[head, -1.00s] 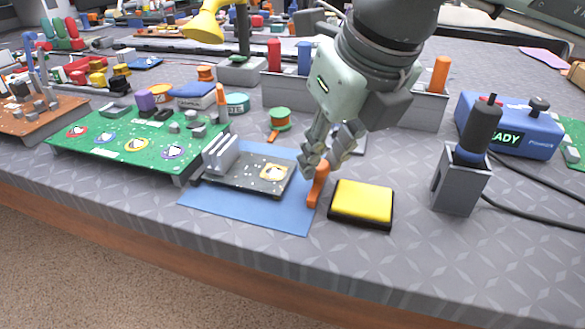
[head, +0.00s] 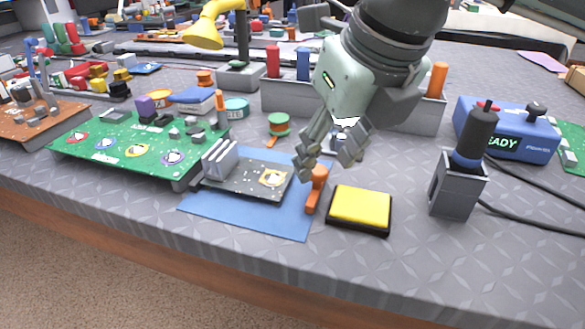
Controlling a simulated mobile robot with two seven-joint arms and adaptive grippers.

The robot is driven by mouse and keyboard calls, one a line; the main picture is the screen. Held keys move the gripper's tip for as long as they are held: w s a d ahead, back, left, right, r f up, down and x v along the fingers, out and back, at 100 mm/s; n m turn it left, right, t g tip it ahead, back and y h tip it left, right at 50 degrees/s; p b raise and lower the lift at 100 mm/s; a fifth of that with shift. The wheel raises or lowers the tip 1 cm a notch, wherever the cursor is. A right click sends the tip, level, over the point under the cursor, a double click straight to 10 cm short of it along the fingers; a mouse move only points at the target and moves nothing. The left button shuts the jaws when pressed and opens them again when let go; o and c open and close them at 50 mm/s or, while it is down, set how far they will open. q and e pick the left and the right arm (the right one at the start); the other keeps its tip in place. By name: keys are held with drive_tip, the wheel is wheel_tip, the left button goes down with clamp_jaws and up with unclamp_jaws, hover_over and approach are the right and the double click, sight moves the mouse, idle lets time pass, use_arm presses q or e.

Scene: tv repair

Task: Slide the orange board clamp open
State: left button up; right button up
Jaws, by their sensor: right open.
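The orange board clamp (head: 315,189) stands at the right edge of the blue mat (head: 250,219), a little to the right of the small dark circuit board (head: 240,183), with a narrow gap between them. My right gripper (head: 331,172) is open and empty. Its fingers point down just above and around the top of the clamp; I cannot tell whether they touch it. My left gripper is not in view.
A yellow sponge in a black tray (head: 360,207) sits just right of the clamp. A soldering iron holder (head: 456,187) and a blue station (head: 513,133) stand further right. A large green board (head: 133,141) lies left. The table's front strip is clear.

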drive_tip(key=p+v, duration=0.2)
drive_tip(key=v, duration=0.4)
drive_tip(key=shift+r, duration=0.2)
